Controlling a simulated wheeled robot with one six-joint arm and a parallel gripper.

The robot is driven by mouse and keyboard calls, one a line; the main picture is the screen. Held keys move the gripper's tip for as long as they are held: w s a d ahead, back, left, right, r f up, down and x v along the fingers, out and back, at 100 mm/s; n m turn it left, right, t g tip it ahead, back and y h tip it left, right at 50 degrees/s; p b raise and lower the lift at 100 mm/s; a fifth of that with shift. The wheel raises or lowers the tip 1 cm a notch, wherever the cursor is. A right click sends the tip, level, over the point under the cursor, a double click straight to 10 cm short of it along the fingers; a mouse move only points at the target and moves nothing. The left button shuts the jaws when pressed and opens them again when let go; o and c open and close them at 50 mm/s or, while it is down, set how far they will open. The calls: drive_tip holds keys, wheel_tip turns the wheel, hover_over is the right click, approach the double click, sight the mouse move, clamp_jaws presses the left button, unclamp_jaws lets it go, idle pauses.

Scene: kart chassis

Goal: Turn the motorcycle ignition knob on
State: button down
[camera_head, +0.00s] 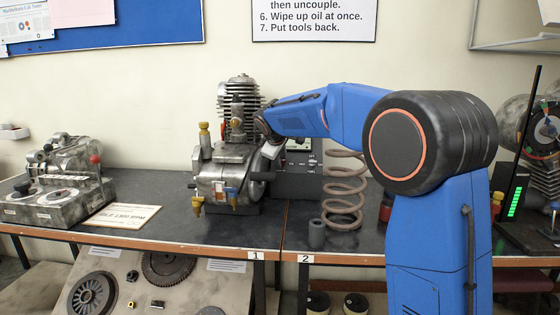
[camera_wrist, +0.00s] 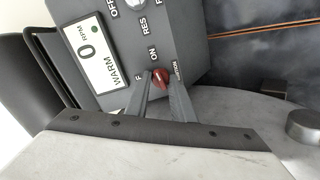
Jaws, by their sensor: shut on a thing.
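A small red knob (camera_wrist: 161,75) sits on a dark grey control panel (camera_wrist: 190,45) in the wrist view. The word ON is printed beside it, and a letter F shows by my left finger, the rest of that word hidden. My gripper (camera_wrist: 160,84) is shut on the knob, one finger on each side. In the head view the panel (camera_head: 298,185) stands on the bench just right of the engine, its upper part partly behind my arm. The knob and my fingertips cannot be made out there.
The panel's display (camera_wrist: 88,52) reads WARM 0 RPM. A finned engine (camera_head: 238,115) stands close left of the panel, and a rusty coil spring (camera_head: 343,192) stands close right. A grey carburettor rig (camera_head: 62,175) is at the bench's left.

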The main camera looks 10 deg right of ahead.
drive_tip(key=shift+m, duration=0.8)
drive_tip(key=c, duration=1.5)
unclamp_jaws()
drive_tip(key=shift+s, duration=0.1)
drive_tip(key=v, duration=1.7)
drive_tip(key=shift+s+r, duration=0.15)
